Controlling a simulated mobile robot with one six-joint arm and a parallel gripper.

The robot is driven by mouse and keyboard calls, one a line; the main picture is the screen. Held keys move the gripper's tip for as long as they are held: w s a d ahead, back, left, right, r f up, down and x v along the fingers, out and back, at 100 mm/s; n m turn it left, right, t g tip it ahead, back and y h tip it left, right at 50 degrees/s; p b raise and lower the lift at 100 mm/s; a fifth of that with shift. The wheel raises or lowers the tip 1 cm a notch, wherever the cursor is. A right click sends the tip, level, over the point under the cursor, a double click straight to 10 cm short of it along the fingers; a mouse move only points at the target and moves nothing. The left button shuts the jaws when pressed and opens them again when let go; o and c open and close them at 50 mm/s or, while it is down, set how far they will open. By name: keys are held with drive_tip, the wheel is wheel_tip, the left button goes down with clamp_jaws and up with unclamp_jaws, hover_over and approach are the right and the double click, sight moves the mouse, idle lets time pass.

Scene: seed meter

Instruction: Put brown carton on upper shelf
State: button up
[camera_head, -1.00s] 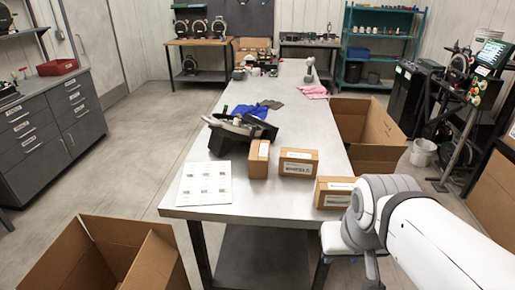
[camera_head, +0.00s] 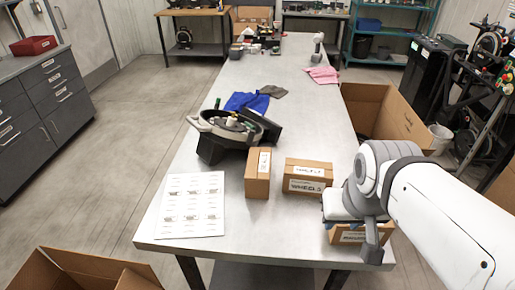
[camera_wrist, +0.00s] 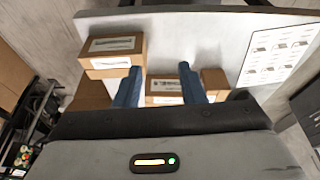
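Three brown cartons stand near the front of the metal table (camera_head: 240,250). The left carton (camera_head: 258,180) is upright. The middle carton (camera_head: 308,176) has a white label reading like "WHEELS"; the right carton (camera_head: 347,236) is partly hidden behind my arm. In the wrist view the right carton (camera_wrist: 112,57) is at left, outside my fingers, and the middle carton (camera_wrist: 164,86) shows between them. My gripper (camera_wrist: 160,66) is open, its two blue fingers apart, with nothing visibly held. Its fingers are mostly hidden in the head view. A teal shelf rack (camera_head: 388,31) stands at back right, its top cut off.
A paper sheet (camera_head: 191,206) and a black device (camera_head: 232,130) lie left of the cartons. Blue cloth (camera_head: 247,101) and pink cloth (camera_head: 322,75) lie farther back. Open cardboard boxes stand on the floor at right (camera_head: 395,112) and front left (camera_head: 85,270). The left floor is clear.

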sight(259, 163)
drive_tip(key=shift+s+d, duration=0.1)
drive_tip(key=shift+d, duration=0.05)
